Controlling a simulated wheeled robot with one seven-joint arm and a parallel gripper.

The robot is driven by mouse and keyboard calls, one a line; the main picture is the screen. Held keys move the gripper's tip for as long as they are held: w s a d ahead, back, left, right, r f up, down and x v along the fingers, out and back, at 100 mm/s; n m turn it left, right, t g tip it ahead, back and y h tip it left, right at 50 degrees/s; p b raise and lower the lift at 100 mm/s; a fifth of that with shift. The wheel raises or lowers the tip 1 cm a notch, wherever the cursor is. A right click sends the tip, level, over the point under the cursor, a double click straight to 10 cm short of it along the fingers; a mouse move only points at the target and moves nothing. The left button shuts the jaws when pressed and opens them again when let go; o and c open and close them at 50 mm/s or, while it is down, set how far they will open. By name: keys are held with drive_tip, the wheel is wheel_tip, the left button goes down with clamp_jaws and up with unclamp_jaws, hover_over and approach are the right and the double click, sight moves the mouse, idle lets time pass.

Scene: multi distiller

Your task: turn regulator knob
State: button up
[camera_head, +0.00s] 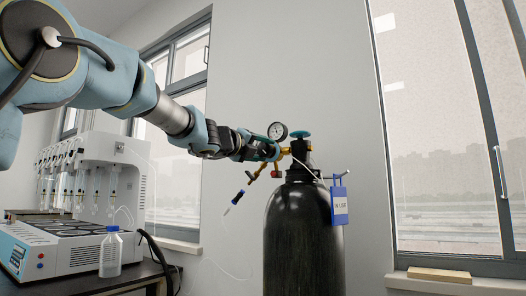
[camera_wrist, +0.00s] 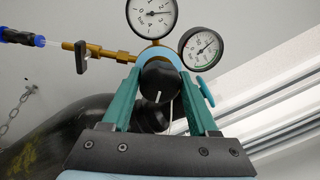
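The regulator knob (camera_wrist: 158,82) is black with a white mark, facing the camera in the wrist view. My gripper (camera_wrist: 160,84) has its two teal fingers on either side of the knob, their tips close to its edges. I cannot tell whether they press on it. In the head view, my gripper (camera_head: 268,150) reaches the regulator at the top of the cylinder and hides the knob there. The regulator has a dial gauge (camera_head: 277,131); the wrist view shows two gauges, an upper one (camera_wrist: 152,14) and a right one (camera_wrist: 201,50).
The dark gas cylinder (camera_head: 303,240) stands upright with a teal valve handwheel (camera_head: 300,134) and a blue tag (camera_head: 340,205). A brass outlet (camera_wrist: 95,50) with a blue hose fitting points left. The distiller (camera_head: 75,245) and a bottle (camera_head: 111,252) stand on the left bench.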

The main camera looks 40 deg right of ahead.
drive_tip(key=o, duration=0.4)
drive_tip(key=b+v, duration=0.2)
drive_tip(key=v, duration=0.8)
drive_tip(key=shift+a, duration=0.4)
drive_tip(key=shift+s, duration=0.1)
